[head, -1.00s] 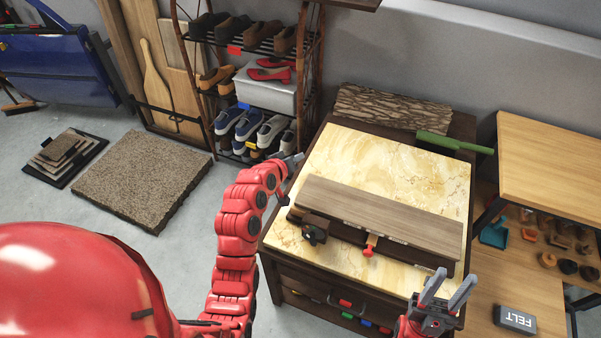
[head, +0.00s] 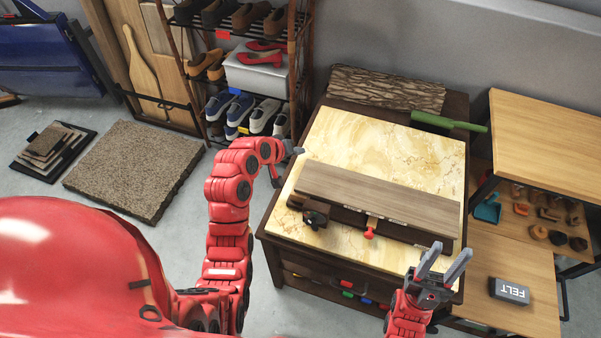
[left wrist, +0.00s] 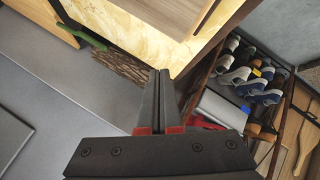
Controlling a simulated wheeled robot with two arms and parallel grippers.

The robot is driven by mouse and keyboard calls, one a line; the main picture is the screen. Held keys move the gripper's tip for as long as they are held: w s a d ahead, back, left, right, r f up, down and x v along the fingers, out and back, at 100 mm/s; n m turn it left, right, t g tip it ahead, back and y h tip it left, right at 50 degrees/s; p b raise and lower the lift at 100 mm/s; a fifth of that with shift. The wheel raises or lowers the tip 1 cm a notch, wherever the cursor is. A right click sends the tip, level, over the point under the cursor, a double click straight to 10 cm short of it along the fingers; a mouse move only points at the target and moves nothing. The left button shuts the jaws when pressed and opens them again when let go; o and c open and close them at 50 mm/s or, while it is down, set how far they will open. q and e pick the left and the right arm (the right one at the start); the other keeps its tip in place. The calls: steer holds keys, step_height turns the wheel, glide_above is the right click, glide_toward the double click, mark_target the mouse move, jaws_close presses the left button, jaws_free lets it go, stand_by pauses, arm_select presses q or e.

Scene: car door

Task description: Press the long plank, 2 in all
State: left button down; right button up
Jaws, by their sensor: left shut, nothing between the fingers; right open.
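The long plank (head: 380,196) is a grey-brown board lying on a dark block on the marble-topped cabinet (head: 365,142). A red knob (head: 369,234) and a small dark clamp-like part (head: 315,213) stick out on its front side. My left gripper (head: 298,151) is shut and empty near the cabinet's left edge, beyond the plank's left end; its height over the top is unclear. In the left wrist view its closed fingers (left wrist: 160,76) show, with part of the plank (left wrist: 172,12) at the top. My right gripper (head: 450,258) is open and empty, near the plank's front right corner.
A bark slab (head: 385,90) and a green-handled tool (head: 447,122) lie at the cabinet's back. A shoe rack (head: 292,75) stands behind my left gripper. The marble behind the plank is clear.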

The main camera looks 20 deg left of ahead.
arm_select(q)
steer(key=b, duration=0.4)
glide_toward(305, 169)
steer(key=shift+w+r+x, duration=0.15)
steer(key=shift+x, duration=1)
steer(key=shift+w+r+x, duration=0.1)
steer(key=shift+r+x, duration=0.05)
steer(key=shift+x, duration=1.05)
steer(key=shift+d, duration=0.1)
steer(key=shift+f, duration=0.45)
steer(key=shift+f, duration=0.15)
